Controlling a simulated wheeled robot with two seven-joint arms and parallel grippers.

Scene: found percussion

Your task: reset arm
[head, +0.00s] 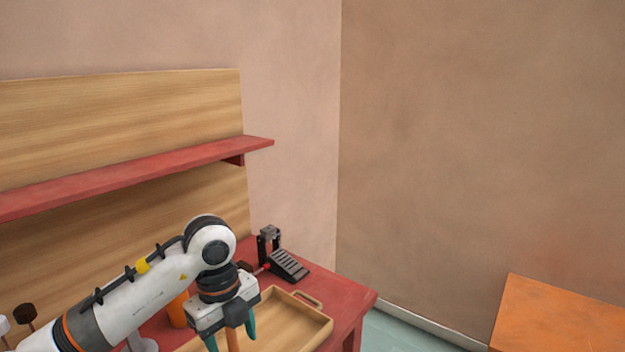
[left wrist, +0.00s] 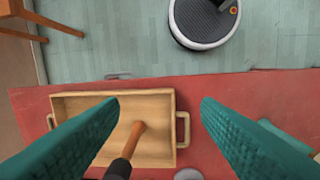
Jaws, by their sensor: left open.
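My left gripper (head: 232,335) hangs over the red table at the tray's left part, with its teal fingers pointing down. In the left wrist view the fingers (left wrist: 160,115) are spread wide apart with nothing gripped. A wooden tray (head: 322,333) lies below; it also shows in the left wrist view (left wrist: 75,97). A wooden stick with a dark collar (left wrist: 137,130) shows between the fingers, over the tray; I cannot tell whether it lies in it or stands up. My right gripper is not in view.
A black pedal (head: 288,265) stands at the back of the red table (head: 350,299). An orange cylinder (head: 178,310) and a dark-headed mallet (head: 25,313) are near my arm. A red shelf (head: 130,175) runs above. An orange surface (head: 560,318) is at right.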

